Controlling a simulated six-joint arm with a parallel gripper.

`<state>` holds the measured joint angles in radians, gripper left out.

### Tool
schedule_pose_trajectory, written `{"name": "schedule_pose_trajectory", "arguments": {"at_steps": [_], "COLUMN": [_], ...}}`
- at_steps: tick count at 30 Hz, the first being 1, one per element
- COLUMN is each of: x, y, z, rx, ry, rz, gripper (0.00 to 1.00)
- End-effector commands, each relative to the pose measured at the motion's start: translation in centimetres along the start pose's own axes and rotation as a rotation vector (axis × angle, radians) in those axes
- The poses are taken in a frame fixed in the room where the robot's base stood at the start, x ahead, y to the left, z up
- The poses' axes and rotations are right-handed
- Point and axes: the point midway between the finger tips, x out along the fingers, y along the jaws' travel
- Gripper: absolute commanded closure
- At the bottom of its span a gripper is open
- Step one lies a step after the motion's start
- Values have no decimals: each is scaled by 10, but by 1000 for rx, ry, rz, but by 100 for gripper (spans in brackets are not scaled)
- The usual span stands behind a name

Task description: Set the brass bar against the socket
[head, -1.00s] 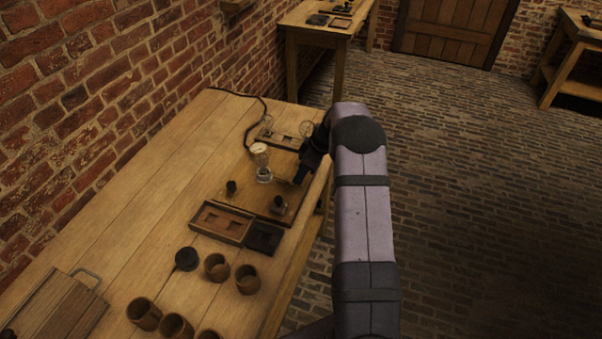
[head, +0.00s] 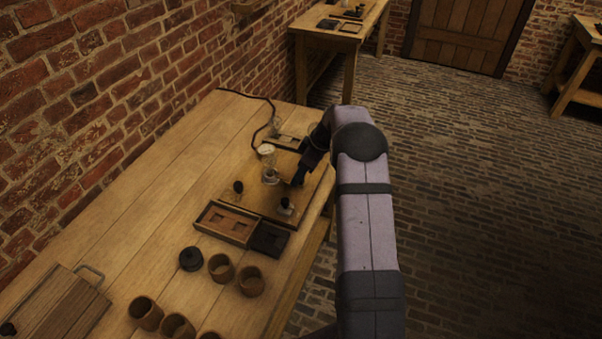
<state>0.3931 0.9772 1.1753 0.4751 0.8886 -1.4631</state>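My gripper (head: 298,181) points down over the right part of a wooden board (head: 238,206), just right of a glass jar with a pale top (head: 269,166). The fingers are small and dark, so I cannot tell whether they are open or hold anything. I cannot make out the brass bar or the socket at this size. Two small dark-knobbed pieces stand on the board, one at its left (head: 238,187) and one near its front right (head: 285,205). My wrist and arm hide part of the board's right side.
A wooden tray with recesses (head: 226,223) and a dark square piece (head: 269,239) lie in front of the board. Several brown cups (head: 221,267) and a black round lid (head: 191,259) stand nearer. A wooden case (head: 62,308) lies front left. The table's left side is clear.

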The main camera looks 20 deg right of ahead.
Motion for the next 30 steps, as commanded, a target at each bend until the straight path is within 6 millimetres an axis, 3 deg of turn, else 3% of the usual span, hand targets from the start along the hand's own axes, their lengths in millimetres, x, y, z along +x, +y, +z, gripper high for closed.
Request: {"name": "schedule_pose_trajectory", "arguments": {"at_steps": [8,21,30], "x": [-12,-66,-74], "y": [1,1,0], "z": [1,0,0], "rx": [0,0,0], "ry": [0,1,0], "rz": [3,2,0], "gripper": [62,62,62]}}
